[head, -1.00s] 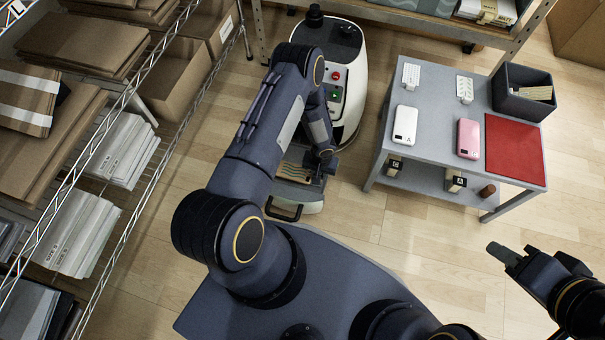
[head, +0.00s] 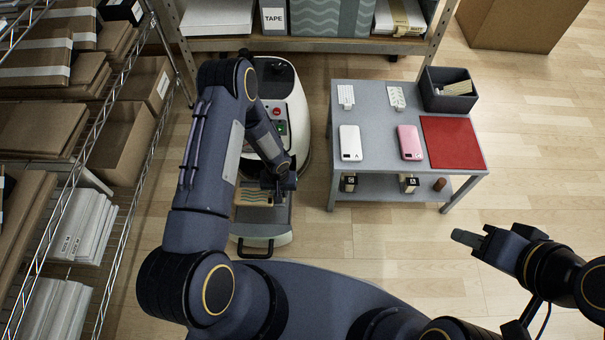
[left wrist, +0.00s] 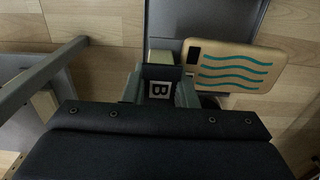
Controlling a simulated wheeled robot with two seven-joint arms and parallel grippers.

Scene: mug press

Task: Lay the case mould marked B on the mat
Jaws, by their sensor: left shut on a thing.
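The case mould marked B (left wrist: 159,90) is a pale block with a black-on-white B label, between the fingers of my left gripper (left wrist: 160,92). My left gripper is shut on it. A tan panel with teal waves (left wrist: 235,66) is beside the block in the left wrist view; I cannot tell if they are joined. In the head view my left gripper (head: 279,183) is low over the front of the white press (head: 272,90), its fingers mostly hidden. The red mat (head: 452,143) lies bare on the grey table's right side. My right gripper (head: 470,238) is apart from the table; its finger gap is unclear.
The grey table (head: 380,185) holds a white phone (head: 351,143), a pink phone (head: 410,142), two small white cards and a dark bin (head: 448,90). Two labelled blocks stand on its lower shelf. Wire shelving is at left. Floor before the table is clear.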

